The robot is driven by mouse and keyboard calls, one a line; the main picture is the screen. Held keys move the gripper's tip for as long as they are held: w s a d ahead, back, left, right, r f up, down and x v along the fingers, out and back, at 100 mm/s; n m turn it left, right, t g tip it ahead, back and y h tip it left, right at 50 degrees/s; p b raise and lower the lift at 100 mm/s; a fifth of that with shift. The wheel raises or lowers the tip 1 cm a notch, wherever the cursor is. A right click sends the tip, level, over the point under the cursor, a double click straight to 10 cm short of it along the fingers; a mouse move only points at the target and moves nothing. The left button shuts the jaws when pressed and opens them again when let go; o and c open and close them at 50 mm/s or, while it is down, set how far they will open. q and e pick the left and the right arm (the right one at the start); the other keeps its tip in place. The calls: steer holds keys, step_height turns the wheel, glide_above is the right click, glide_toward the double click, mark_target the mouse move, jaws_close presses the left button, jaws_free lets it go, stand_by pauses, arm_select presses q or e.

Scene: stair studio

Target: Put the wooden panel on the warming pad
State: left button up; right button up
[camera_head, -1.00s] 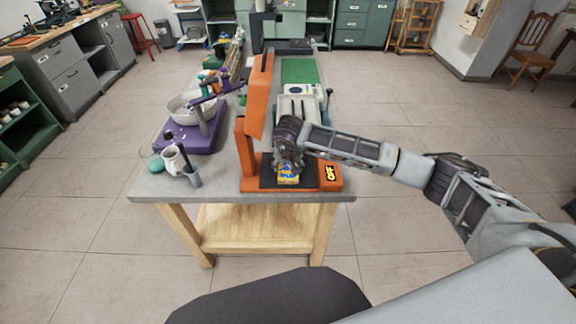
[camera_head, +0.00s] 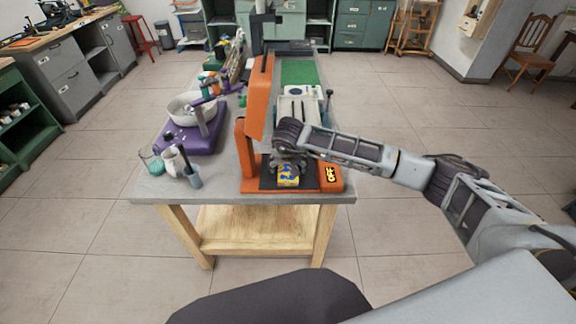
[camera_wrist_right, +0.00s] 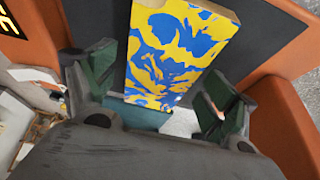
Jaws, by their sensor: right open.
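The wooden panel (camera_head: 288,176), a small block with a yellow and blue pattern, lies on the dark flat plate (camera_head: 267,182) of the orange press, which looks like the warming pad. In the right wrist view the panel (camera_wrist_right: 180,50) rests on the dark surface (camera_wrist_right: 262,50). My right gripper (camera_head: 287,163) is at the panel's far end in the head view. In the wrist view its two fingers (camera_wrist_right: 160,88) are spread apart, one toward each side of the panel's near end, with nothing clamped. My left gripper is not in view.
The orange press (camera_head: 259,95) has a raised upper part and an "OFF" label at its right front. A purple base with a white bowl (camera_head: 189,107) and small jars (camera_head: 174,160) stand to its left. A green mat (camera_head: 299,71) lies farther back.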

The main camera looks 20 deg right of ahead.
mark_target(288, 172)
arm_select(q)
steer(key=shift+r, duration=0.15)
arm_select(e)
steer(key=shift+r, duration=0.15)
steer(key=shift+s+r, duration=0.2)
steer(key=shift+r, duration=0.45)
steer(key=v, duration=0.4)
steer(key=shift+s+a+r, duration=0.1)
steer(key=shift+s+r, duration=0.1)
steer(key=shift+r, duration=0.15)
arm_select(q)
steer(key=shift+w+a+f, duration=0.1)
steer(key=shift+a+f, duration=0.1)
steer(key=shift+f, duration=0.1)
arm_select(e)
steer(key=shift+v, duration=2.9)
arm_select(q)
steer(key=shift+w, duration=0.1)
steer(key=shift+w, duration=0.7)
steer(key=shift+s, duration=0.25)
